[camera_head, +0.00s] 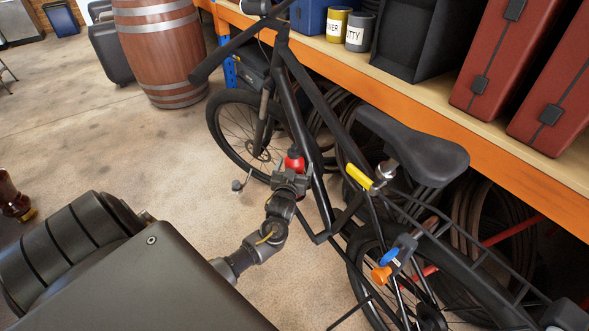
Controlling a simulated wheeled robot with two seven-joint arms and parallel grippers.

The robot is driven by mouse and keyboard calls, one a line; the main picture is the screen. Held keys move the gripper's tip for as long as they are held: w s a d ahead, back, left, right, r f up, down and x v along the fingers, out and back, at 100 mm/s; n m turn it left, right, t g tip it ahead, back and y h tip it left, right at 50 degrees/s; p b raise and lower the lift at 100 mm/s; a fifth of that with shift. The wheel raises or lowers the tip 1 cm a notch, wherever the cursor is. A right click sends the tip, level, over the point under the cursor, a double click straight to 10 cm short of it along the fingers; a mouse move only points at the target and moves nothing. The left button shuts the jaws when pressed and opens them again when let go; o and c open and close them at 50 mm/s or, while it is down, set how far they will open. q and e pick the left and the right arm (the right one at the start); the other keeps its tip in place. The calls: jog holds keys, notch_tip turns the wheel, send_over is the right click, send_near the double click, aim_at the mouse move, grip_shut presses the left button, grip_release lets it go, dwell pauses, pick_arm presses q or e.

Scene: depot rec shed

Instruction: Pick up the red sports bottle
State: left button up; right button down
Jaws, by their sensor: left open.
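The red sports bottle (293,163) shows as a small red part with a dark top, against the frame of a black bicycle (318,180). My left gripper (291,177) is open, with its fingers at the lower end of the visible red part. The gripper and the bike frame hide the lower part of the bottle. I cannot tell whether the fingers touch it or whether a holder carries it. My right gripper is not in view.
The bicycle stands along an orange-edged shelf (430,115) bearing red cases (505,60), a black bin (415,45) and tins (359,32). A yellow tool (360,176) is on the bike frame. A barrel (160,45) stands at upper left.

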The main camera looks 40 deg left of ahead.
pick_arm(q)
jog(key=shift+w, duration=0.1)
jog(key=c, duration=1.6)
jog(key=shift+c, duration=0.5)
jog(key=shift+r, duration=0.2)
